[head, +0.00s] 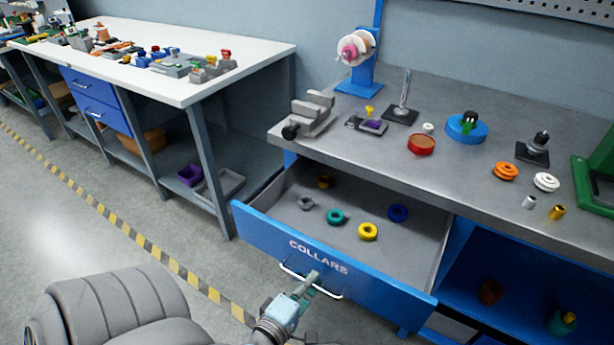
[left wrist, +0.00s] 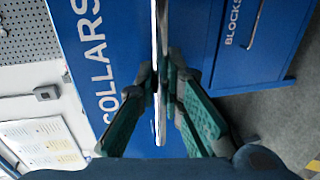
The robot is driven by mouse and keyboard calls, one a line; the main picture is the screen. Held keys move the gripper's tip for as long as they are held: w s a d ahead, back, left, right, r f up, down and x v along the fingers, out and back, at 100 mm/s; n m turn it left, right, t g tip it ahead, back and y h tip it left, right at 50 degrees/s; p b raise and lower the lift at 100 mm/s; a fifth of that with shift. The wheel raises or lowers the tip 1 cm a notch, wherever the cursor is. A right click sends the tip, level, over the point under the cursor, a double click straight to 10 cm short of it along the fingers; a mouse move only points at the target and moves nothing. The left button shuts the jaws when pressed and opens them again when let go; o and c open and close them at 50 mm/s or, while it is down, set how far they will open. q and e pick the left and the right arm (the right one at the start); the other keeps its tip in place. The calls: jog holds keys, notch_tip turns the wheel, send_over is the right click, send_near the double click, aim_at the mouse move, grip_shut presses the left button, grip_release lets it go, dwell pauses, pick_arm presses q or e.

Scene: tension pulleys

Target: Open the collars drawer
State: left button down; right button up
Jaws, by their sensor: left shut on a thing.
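The blue collars drawer (head: 370,290) with its white COLLARS label stands pulled out from under the grey workbench. Inside lie several ring-shaped collars: a grey one (head: 306,202), a teal one (head: 337,216), a yellow one (head: 368,231), a blue one (head: 398,212) and an orange-brown one (head: 324,181). My left gripper (head: 311,282) is at the drawer front, shut on the metal handle (head: 334,295). In the left wrist view the handle (left wrist: 161,45) runs between the teal fingers. My right gripper is not in view.
On the grey bench (head: 455,165) stand a grey vise (head: 308,117), a blue spool stand (head: 360,72), a red round dish (head: 422,144) and small pulley parts. A white table (head: 270,48) is at left. Striped tape (head: 110,215) crosses the open floor.

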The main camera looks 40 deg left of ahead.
pick_arm(q)
jog(key=shift+s, duration=0.15)
jog(key=c, duration=1.7)
grip_release()
jog(key=v, duration=1.2)
